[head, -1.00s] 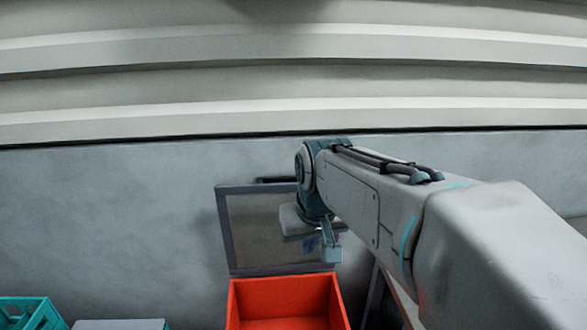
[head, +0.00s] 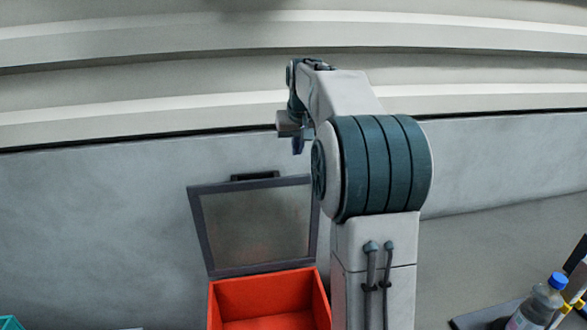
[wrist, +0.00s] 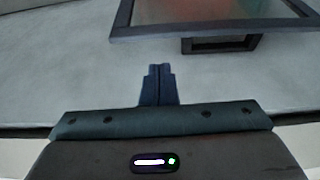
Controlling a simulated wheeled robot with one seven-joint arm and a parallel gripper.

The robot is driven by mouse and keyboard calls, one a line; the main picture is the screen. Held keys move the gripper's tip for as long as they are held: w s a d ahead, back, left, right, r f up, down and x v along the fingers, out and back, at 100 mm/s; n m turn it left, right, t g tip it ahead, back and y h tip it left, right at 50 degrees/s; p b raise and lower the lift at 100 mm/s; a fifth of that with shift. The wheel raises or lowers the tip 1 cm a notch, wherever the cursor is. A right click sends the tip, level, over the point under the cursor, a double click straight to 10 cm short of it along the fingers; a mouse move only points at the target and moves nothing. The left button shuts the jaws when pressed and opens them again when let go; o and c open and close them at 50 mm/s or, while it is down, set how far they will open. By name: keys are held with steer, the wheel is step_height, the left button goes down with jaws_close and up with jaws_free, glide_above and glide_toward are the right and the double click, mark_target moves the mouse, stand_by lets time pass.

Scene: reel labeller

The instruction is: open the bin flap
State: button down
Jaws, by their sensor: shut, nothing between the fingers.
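The bin flap (head: 256,226) is a clear panel in a dark grey frame with a dark handle (head: 255,176) on its top edge. It stands up, leaning back near the wall, behind the open red bin (head: 222,299). In the wrist view the flap's frame (wrist: 205,29) and handle (wrist: 221,44) show upside down at the upper right. My gripper (head: 298,145) is above and right of the handle, apart from the flap. In the wrist view my gripper (wrist: 159,72) is shut and empty.
A grey wall (head: 90,215) stands close behind the bin. A teal crate (head: 10,323) shows at the lower left corner. A bottle with a blue cap (head: 541,302) stands at the lower right, on a dark surface.

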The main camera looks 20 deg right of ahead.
steer(key=x, duration=0.3)
steer(key=p+x, duration=0.1)
steer(key=x, duration=0.6)
steer(key=shift+w+d+p, duration=0.3)
steer(key=shift+d+p, duration=0.05)
steer(key=shift+p, duration=0.05)
